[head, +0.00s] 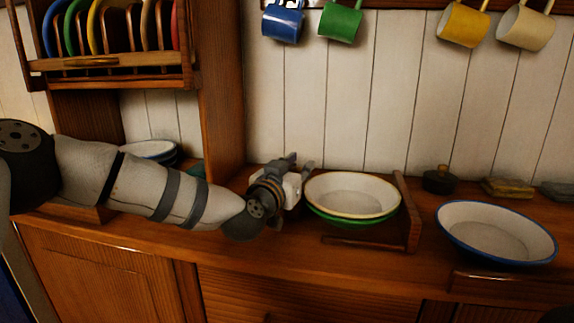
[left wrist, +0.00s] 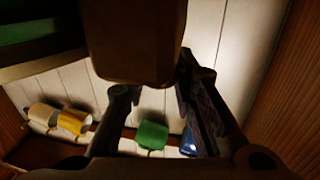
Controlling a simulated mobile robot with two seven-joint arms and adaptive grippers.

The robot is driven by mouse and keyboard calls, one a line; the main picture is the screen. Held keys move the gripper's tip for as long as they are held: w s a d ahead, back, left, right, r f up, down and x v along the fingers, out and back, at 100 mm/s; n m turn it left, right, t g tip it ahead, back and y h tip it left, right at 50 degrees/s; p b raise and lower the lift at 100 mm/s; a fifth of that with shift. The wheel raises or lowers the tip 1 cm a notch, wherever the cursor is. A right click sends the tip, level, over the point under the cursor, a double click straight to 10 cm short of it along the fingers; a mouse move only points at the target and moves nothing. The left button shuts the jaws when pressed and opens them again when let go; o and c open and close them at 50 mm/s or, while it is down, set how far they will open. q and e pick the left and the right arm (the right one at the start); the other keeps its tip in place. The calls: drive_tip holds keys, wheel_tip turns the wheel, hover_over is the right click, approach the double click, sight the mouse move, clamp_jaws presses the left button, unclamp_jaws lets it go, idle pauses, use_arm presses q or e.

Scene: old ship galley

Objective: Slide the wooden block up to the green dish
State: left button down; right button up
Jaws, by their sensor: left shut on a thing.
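The green dish (head: 352,216) sits on the wooden counter, with a cream inside, and its dark green side also shows at the upper left of the left wrist view (left wrist: 38,32). My left gripper (head: 298,168) is low over the counter, just left of the dish. In the left wrist view my left gripper (left wrist: 160,88) is shut on the brown wooden block (left wrist: 135,38), which shows at the top middle. In the head view the block is hidden by the gripper. I cannot tell whether block and dish touch.
A wooden upright (head: 412,212) stands just right of the dish. A blue-rimmed bowl (head: 497,232) and a dark lidded pot (head: 440,180) are farther right. A wooden post (head: 222,95) rises behind my left arm. Mugs, including a green one (head: 341,22), hang above.

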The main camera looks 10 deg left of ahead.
use_arm(q)
drive_tip(key=c, duration=1.3)
unclamp_jaws()
drive_tip(key=shift+s, duration=0.1)
drive_tip(key=v, duration=1.1)
drive_tip(key=shift+s+a, duration=0.2)
drive_tip(key=shift+s, duration=0.2)
